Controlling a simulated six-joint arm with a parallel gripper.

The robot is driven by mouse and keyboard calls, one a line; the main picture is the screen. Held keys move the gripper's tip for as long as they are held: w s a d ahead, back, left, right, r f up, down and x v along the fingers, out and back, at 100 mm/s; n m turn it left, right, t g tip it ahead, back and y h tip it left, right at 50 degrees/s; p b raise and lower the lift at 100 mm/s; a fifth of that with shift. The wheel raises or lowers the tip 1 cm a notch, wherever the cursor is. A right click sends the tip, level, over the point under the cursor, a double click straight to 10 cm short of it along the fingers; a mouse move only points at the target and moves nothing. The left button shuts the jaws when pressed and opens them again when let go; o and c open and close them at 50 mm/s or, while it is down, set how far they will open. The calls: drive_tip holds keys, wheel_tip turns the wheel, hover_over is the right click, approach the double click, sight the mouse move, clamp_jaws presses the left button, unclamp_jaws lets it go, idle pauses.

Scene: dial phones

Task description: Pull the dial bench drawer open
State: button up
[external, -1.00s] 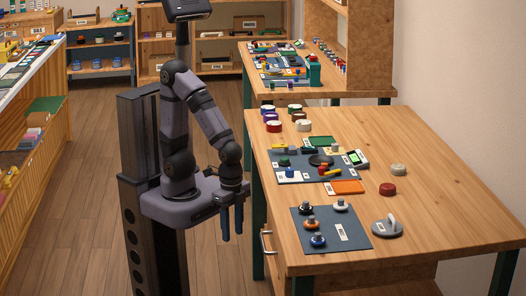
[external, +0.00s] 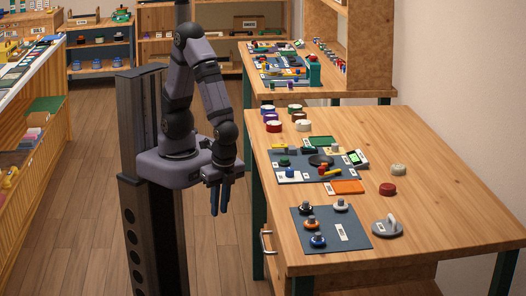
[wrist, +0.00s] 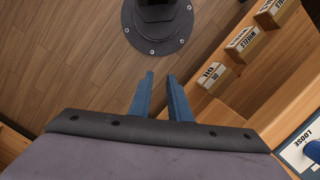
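The dial bench (external: 430,190) is a wooden worktop on dark green legs. A pale metal drawer handle (external: 265,242) is on its left side, near the front corner. The drawer front is seen too edge-on to make out well, and I see no gap at it. My gripper (external: 218,208) points down beside the bench's left edge, above and left of the handle and apart from it. In the wrist view my gripper's blue fingers (wrist: 160,76) are apart with nothing between them. I cannot make out the handle in the wrist view.
A dark mat (external: 340,236) with several dial parts lies near the bench's front, beside a grey handled disc (external: 387,227). Labelled boxes (wrist: 213,75) stand on wood in the wrist view. The wooden floor (external: 90,210) left of my column is clear.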

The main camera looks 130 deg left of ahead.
drive_tip(key=w+d+r+m+p, duration=0.2)
drive_tip(key=w+r+p, duration=0.2)
drive_tip(key=m+t+y, duration=0.1)
drive_tip(key=m+t, duration=0.3)
approach(263, 240)
drive_tip(key=shift+w+d, duration=0.1)
drive_tip(key=shift+w, duration=0.15)
drive_tip(key=shift+b+x, duration=0.3)
drive_tip(key=shift+x, duration=3.35)
drive_tip(key=shift+s, duration=0.15)
drive_tip(key=shift+c, duration=0.3)
clamp_jaws()
